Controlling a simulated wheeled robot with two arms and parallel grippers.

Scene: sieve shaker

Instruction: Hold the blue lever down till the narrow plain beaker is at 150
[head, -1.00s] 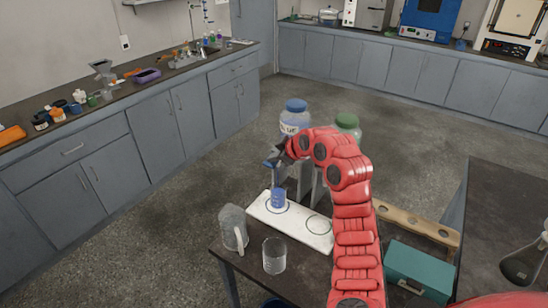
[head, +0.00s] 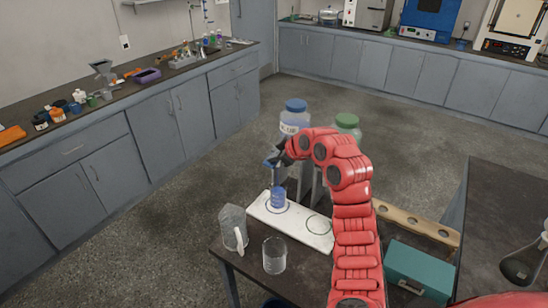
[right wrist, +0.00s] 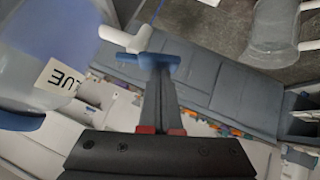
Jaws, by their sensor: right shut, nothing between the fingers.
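The blue lever (head: 272,162) is on the white tap of the blue-capped bottle (head: 295,122). In the right wrist view, the lever (right wrist: 150,60) lies across the tips of my right gripper (right wrist: 158,68), beside the white tap (right wrist: 125,38). My right gripper (head: 277,157) is shut with nothing between its fingers and appears to touch the lever. The narrow beaker (head: 278,198) stands upright under the tap on the white board (head: 305,228), with blue liquid in it. Its markings are too small to read. My left gripper is not in view.
A green-capped bottle (head: 347,124) stands right of the blue one, partly behind my right arm. A clear jug (head: 232,228) and an empty-looking beaker (head: 274,256) stand at the near left. A wooden rack (head: 418,222) and a teal box (head: 418,270) are at the right.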

